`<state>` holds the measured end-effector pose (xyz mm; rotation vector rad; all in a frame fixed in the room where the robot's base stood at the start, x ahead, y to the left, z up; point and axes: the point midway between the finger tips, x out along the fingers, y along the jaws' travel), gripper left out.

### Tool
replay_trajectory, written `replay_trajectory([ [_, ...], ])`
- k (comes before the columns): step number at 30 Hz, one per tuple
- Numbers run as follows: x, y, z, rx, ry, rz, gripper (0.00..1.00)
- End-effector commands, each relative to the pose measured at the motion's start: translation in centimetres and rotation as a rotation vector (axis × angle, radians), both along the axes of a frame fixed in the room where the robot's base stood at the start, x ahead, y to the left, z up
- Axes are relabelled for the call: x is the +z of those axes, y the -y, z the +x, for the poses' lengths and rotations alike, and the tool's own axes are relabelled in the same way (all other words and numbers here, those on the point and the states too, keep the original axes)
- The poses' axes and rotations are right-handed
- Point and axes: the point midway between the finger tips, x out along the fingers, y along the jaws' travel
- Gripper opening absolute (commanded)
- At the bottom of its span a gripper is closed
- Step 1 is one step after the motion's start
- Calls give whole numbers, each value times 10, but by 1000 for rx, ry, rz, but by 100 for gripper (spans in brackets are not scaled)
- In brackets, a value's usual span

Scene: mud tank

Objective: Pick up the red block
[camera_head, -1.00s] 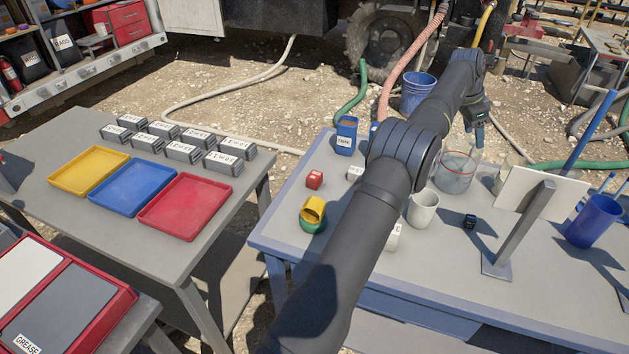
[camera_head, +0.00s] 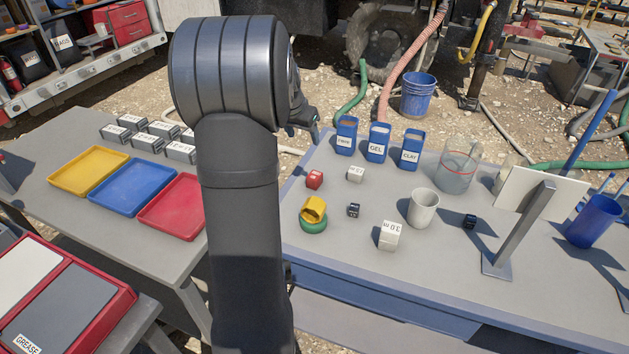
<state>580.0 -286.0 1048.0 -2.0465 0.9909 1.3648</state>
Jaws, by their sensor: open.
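The small red block (camera_head: 314,180) sits on the grey-topped table (camera_head: 345,262) near its left edge, with a pale label on its side. It is in full view, and nothing touches it. My gripper (camera_head: 306,132) shows only in part past the right side of my arm, which hides the rest. It is open and appears above and behind the block in the picture, apart from it. I see nothing held in the visible part.
A white block (camera_head: 355,174) stands right of the red one. A yellow piece (camera_head: 313,208) rests on a green ring (camera_head: 313,226) in front. Blue containers (camera_head: 378,143) line the back edge. A white mug (camera_head: 423,209) and clear beaker (camera_head: 456,172) stand further right.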

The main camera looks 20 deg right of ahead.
Motion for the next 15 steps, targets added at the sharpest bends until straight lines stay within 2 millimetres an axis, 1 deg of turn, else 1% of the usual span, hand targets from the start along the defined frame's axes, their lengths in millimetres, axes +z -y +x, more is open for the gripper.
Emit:
replay_trajectory([
  [1,-15,-3,-2,5,-8,3,62],
  [4,-39,-1,-1,3,-7,2,62],
  [11,-68,6,4,-1,-3,1,62],
  [15,-96,14,10,-1,-5,2,62],
])
